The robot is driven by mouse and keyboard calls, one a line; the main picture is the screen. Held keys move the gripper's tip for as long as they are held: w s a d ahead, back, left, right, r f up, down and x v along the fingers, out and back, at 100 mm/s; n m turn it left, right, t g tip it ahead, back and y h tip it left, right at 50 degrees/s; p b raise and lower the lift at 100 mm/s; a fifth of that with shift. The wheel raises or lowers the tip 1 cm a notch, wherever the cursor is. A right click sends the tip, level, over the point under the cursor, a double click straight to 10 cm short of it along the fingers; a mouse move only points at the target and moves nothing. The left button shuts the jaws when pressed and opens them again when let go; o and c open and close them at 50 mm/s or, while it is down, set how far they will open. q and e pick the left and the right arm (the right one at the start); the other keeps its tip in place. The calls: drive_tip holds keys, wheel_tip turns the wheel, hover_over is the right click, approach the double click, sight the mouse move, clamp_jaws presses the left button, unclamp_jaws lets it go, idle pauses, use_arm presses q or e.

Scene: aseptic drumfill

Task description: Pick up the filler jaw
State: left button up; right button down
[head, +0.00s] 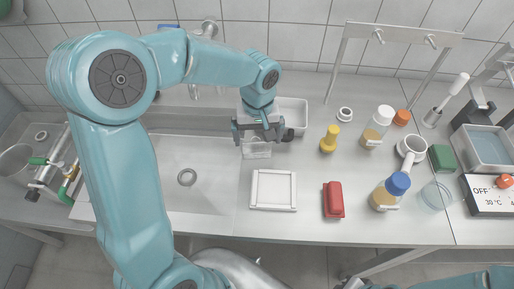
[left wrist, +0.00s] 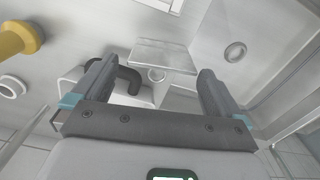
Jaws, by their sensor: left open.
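My left gripper (head: 259,138) is open, pointing down over the rear bench by the sink. Its two fingers also show apart in the left wrist view (left wrist: 158,92), with nothing held between them. A pale, see-through flat piece (head: 257,150) lies just below it in the head view. It shows ahead of the fingers in the wrist view (left wrist: 165,54). A dark curved piece (left wrist: 130,77) sits beside one finger, at a white tray (head: 293,112). I cannot tell which of these is the filler jaw. Only a grey end of my right arm shows at the bottom edge.
The sink (head: 160,165) lies left. A white square frame (head: 273,189) and a red block (head: 333,199) lie in front. A metal rack (head: 400,35) rises behind.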

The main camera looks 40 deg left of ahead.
sight(257, 152)
use_arm(q)
drive_tip(key=f, duration=0.4)
drive_tip(key=shift+s+f+p, duration=0.3)
drive_tip(key=shift+w+f, duration=0.1)
drive_tip(key=shift+f, duration=0.05)
drive_tip(key=shift+s+d, duration=0.1)
drive_tip(key=shift+s, duration=0.1)
drive_tip(key=c, duration=0.5)
drive_tip(key=shift+w, duration=0.1)
drive_tip(key=c, duration=0.7)
drive_tip(key=shift+r, duration=0.2)
wheel_tip(257, 152, up, 20)
drive_tip(key=shift+f, duration=0.1)
